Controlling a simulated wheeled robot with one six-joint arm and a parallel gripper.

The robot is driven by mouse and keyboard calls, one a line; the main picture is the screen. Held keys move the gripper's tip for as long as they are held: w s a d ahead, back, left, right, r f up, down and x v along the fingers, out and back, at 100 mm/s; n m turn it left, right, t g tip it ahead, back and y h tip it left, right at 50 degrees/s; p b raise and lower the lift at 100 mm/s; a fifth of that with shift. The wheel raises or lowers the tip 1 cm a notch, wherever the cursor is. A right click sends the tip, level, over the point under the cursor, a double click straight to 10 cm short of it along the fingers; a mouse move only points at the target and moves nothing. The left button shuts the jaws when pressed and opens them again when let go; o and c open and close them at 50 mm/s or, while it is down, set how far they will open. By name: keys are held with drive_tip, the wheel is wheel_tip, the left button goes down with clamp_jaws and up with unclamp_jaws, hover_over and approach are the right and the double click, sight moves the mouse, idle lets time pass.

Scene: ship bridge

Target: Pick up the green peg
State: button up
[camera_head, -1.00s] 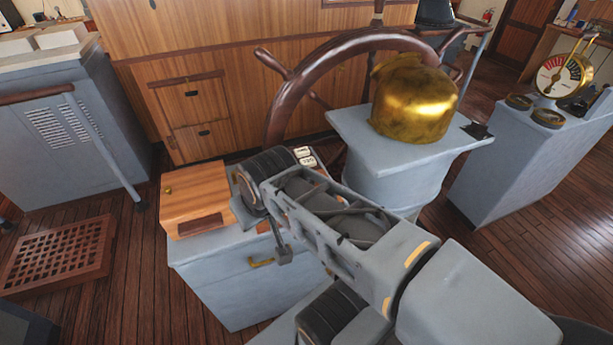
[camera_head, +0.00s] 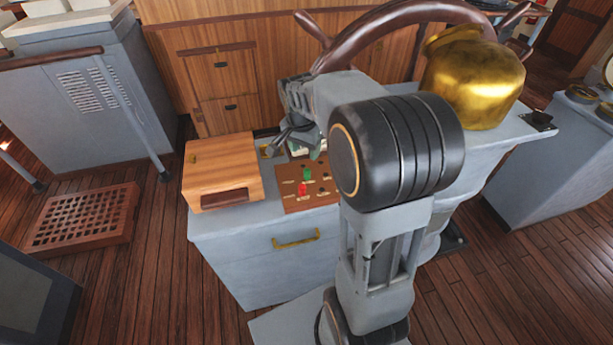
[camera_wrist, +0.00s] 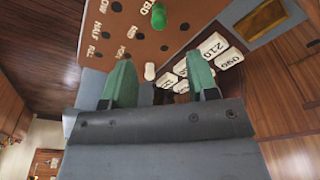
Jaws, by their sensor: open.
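The green peg (camera_head: 307,174) stands in a brown board (camera_head: 327,189) with holes, on top of the grey cabinet in the head view. In the wrist view the green peg (camera_wrist: 158,15) shows at the top, beyond my fingertips and between their lines. The brown board (camera_wrist: 136,42) carries white labels and dark holes there. A red peg (camera_head: 302,188) stands close to the green one in the head view. My gripper (camera_wrist: 160,82) is open and empty, with two green fingertips apart. In the head view my gripper (camera_head: 290,140) is behind the board, partly hidden by my arm.
A wooden box (camera_head: 222,170) stands left of the board. A ship's wheel (camera_head: 385,25) and a brass dome (camera_head: 473,78) stand behind and to the right. The cabinet front has a brass handle (camera_head: 296,240).

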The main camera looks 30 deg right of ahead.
sight(307, 170)
drive_tip(key=shift+w+d+f+p, duration=0.1)
drive_tip(key=shift+d+f+p, duration=0.1)
drive_tip(key=shift+f, duration=1.5)
drive_tip(key=shift+w+d+f+p, duration=0.1)
drive_tip(key=shift+f+p, duration=0.15)
drive_tip(key=shift+f, duration=1.4)
drive_tip(key=shift+w+d+f+p, duration=0.1)
drive_tip(key=shift+f+p, duration=0.1)
drive_tip(key=shift+f, duration=1.5)
drive_tip(key=shift+c, duration=0.5)
drive_tip(key=c, duration=0.9)
